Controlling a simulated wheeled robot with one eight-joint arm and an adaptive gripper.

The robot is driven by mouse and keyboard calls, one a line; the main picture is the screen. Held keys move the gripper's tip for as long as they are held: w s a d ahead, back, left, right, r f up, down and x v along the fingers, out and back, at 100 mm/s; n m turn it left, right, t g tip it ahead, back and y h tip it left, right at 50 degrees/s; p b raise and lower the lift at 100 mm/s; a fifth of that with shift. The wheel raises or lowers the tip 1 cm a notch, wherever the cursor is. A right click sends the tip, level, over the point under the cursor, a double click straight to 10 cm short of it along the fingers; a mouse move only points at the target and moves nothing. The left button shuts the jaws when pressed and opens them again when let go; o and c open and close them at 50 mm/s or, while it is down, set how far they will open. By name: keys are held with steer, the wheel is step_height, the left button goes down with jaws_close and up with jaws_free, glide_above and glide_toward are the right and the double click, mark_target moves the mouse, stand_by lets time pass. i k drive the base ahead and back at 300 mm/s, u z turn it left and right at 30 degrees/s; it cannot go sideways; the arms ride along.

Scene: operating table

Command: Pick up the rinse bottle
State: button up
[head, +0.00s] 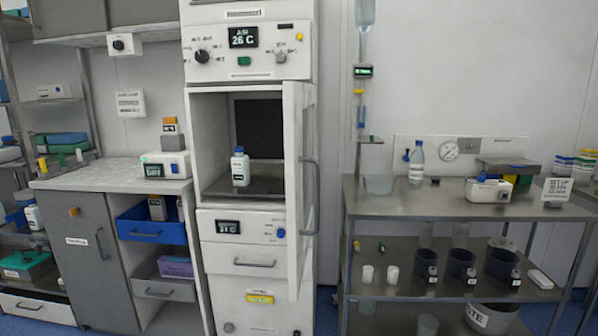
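A clear bottle with a blue cap and a pale label (416,165) stands upright at the back of the steel table's top. Either could be the rinse bottle; the labels are too small to read. My gripper does not show in the head view.
The cabinet door (300,180) stands open toward me, at the compartment's right side. A clear tub (379,184) is left of the clear bottle, a gauge (448,150) behind it. The front of the steel table (420,204) is bare. A blue drawer (150,225) is pulled out.

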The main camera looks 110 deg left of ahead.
mark_target(240, 163)
steer(key=u, duration=4.05)
steer(key=i, duration=1)
steer(key=u, duration=1.75)
